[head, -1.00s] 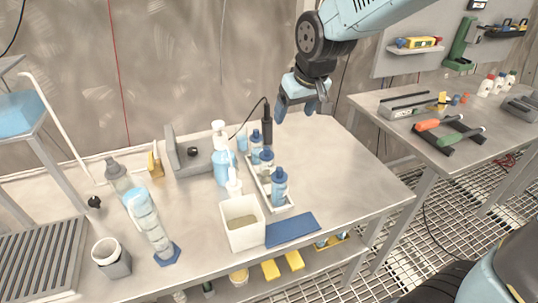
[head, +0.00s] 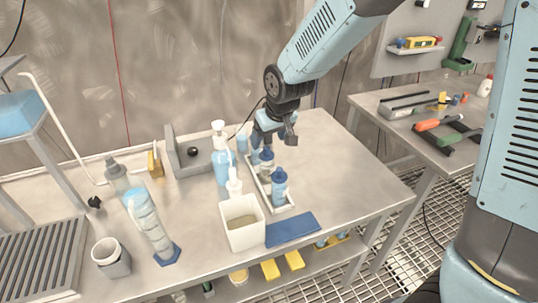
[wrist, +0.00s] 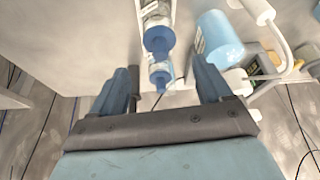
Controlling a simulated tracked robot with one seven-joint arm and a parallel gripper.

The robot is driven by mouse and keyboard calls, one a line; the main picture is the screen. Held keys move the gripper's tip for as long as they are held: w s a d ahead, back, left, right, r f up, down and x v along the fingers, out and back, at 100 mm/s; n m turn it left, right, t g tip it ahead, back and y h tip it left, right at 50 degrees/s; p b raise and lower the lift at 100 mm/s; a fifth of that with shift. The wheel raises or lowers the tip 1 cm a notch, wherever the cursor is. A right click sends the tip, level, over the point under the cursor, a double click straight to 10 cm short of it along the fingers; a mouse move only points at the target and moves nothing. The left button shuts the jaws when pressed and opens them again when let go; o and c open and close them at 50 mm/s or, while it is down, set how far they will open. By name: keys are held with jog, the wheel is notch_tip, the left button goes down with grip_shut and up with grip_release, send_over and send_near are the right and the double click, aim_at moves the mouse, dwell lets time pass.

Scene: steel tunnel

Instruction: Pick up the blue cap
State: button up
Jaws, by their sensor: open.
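Small bottles with blue caps stand in a row in a narrow white tray (head: 284,208). The front bottle's blue cap (head: 280,174) and the middle bottle's blue cap (head: 266,155) show in the head view. The rear bottle is mostly hidden by my arm. My gripper (head: 273,138) is open, pointing down over the rear of the tray. In the wrist view, one blue cap (wrist: 161,78) lies in line with the gap between my open fingers (wrist: 164,86). Another blue cap (wrist: 159,40) is beyond the fingertips. I cannot tell the exact clearance. Nothing is held.
A blue pump bottle (head: 221,165) stands close left of the tray. A white bin (head: 240,232) and a flat blue mat (head: 292,229) lie in front. The table right of the tray is clear.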

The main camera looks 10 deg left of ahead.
aim_at(267, 147)
jog(key=shift+s+x, duration=0.1)
jog(key=shift+x, duration=1.25)
jog(key=shift+s+x, duration=0.15)
jog(key=shift+x, duration=1.2)
jog(key=shift+d+f, duration=0.1)
jog(key=shift+d, duration=0.05)
jog(key=c, duration=1.1)
jog(key=shift+r, duration=0.45)
notch_tip(267, 147, up, 3)
jog(key=shift+f, duration=0.15)
jog(key=s+d+r, duration=0.3)
jog(key=d+r, duration=0.6)
jog(key=d, duration=0.4)
jog(key=shift+s+d+r, duration=0.25)
jog(key=shift+d, duration=0.05)
